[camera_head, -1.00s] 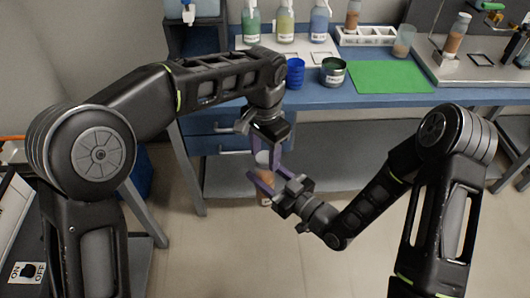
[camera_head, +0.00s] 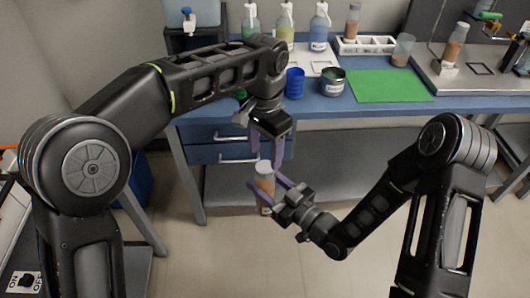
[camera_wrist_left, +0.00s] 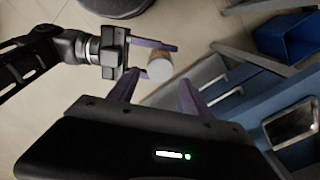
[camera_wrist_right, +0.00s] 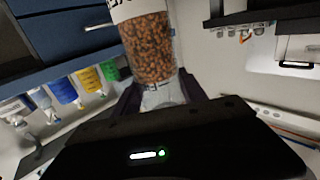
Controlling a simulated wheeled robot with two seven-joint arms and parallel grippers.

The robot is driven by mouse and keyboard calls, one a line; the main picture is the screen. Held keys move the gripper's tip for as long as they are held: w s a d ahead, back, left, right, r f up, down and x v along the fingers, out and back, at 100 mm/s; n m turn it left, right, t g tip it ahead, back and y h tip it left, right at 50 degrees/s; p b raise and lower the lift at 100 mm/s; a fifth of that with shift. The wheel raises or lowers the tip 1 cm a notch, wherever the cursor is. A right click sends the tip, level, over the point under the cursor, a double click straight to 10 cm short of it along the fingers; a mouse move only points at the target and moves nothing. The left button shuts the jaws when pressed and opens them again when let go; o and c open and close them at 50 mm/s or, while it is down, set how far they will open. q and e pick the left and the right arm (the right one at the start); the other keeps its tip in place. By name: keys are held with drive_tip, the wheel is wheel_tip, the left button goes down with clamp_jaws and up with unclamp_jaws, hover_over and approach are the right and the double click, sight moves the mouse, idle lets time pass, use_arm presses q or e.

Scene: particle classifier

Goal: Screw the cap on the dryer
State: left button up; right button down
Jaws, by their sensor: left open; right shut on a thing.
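A clear jar of brown particles (camera_head: 265,188) with a white cap (camera_head: 263,169) on top is held upright in front of the bench. My right gripper (camera_head: 262,192) is shut on the jar's body. The left wrist view shows the white cap (camera_wrist_left: 160,69) from above, between the finger lines of my left gripper. My left gripper (camera_head: 267,157) is open, pointing down just above the cap; I see no contact. The right wrist view shows the jar (camera_wrist_right: 150,45) close up, with its particles and white label. How tight the cap sits cannot be seen.
A white rack (camera_head: 365,46) stands behind the mat. The floor below my grippers is clear.

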sight(265, 167)
use_arm(q)
drive_tip(key=shift+o, duration=0.3)
drive_tip(key=shift+s+d, duration=0.1)
drive_tip(key=shift+d, duration=0.1)
drive_tip(key=shift+d+r, duration=0.4)
drive_tip(key=shift+r, duration=0.35)
drive_tip(key=r+n, duration=0.1)
drive_tip(key=n, duration=0.2)
drive_tip(key=shift+a+r, duration=0.35)
drive_tip(key=shift+r, duration=0.05)
drive_tip(key=shift+w+a+r+n, duration=0.2)
drive_tip(key=shift+a+n, duration=0.15)
drive_tip(key=shift+n, duration=0.55)
drive_tip(key=shift+s+d+f+n, duration=0.1)
drive_tip(key=shift+n, duration=0.4)
drive_tip(key=shift+f, duration=0.15)
drive_tip(key=shift+f, duration=3.9)
drive_tip(key=shift+c, duration=0.2)
